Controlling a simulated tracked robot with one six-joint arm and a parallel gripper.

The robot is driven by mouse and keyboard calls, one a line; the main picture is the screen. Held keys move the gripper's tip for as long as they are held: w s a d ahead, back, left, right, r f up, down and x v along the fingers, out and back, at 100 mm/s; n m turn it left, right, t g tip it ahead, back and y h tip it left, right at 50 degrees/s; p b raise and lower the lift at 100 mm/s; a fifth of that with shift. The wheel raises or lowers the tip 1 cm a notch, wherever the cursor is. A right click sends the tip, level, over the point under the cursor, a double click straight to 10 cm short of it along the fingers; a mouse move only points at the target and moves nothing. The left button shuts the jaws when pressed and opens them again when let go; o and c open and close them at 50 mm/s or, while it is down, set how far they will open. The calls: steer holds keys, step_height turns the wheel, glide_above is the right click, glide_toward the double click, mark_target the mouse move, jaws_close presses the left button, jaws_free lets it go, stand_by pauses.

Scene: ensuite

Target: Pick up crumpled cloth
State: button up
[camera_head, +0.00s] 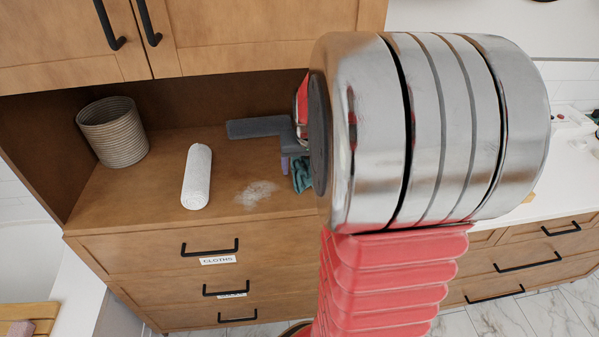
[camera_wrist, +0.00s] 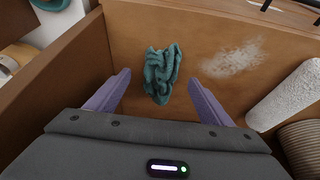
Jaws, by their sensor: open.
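The crumpled cloth (camera_wrist: 161,74) is teal and lies on the wooden shelf surface. In the wrist view it sits just beyond and between the tips of my gripper (camera_wrist: 159,82), whose two purple fingers are spread apart with nothing between them. In the head view the cloth (camera_head: 302,176) shows only in part, because my arm covers its right side. My gripper (camera_head: 285,163) shows there beside it, mostly hidden by the arm.
A pale powdery patch (camera_head: 257,193) lies between roll and cloth. Cabinet doors (camera_head: 250,35) hang above the niche. Drawers with black handles (camera_head: 210,247) are below; one is labelled CLOTHS.

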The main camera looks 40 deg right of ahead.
mark_target(304, 173)
steer(key=shift+f, duration=0.2)
steer(key=shift+f, duration=0.1)
steer(key=shift+x, duration=2.55)
steer(key=shift+w, duration=0.15)
steer(key=shift+c, duration=0.4)
steer(key=c, duration=1.1)
